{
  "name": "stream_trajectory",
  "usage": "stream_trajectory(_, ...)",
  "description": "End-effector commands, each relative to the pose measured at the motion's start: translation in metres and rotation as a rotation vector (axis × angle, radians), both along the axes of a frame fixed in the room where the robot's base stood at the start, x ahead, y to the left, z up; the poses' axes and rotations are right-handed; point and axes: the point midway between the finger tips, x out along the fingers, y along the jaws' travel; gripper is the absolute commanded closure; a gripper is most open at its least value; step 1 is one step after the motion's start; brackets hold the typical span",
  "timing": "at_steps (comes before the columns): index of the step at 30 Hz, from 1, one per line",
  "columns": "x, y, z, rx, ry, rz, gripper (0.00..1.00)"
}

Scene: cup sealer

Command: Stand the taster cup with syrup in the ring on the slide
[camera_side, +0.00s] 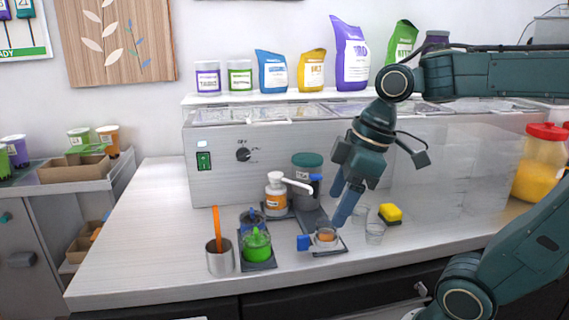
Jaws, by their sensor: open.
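A small clear cup with orange-brown syrup (326,237) stands at the dark slide plate (331,252), at the front middle of the counter. A pale rim shows around it; I cannot tell whether it is fully seated in the ring. A blue knob (303,242) is at the plate's left side. My gripper (341,220) is open, its blue fingers pointing down just above and right of the syrup cup. The fingers overlap in this view, and I cannot tell whether they touch the cup.
Clear empty cups (375,233) and a yellow-and-black sponge (390,213) are to the right. A white pump bottle (276,194) and teal-lidded canister (307,172) stand behind. Green (257,245) and blue (251,220) containers and a metal cup (220,257) are left. The counter's left part is clear.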

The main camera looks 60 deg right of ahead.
Motion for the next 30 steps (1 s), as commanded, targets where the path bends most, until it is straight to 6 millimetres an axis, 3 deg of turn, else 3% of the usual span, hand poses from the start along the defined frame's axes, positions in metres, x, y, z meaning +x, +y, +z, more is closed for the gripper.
stream_trajectory(6, -0.031, -0.002, -0.011, 0.043, -0.089, -0.283, 0.3)
stream_trajectory(12, -0.044, -0.009, -0.018, 0.079, -0.142, -0.439, 0.3)
stream_trajectory(30, -0.047, -0.011, -0.02, 0.089, -0.152, -0.474, 0.3)
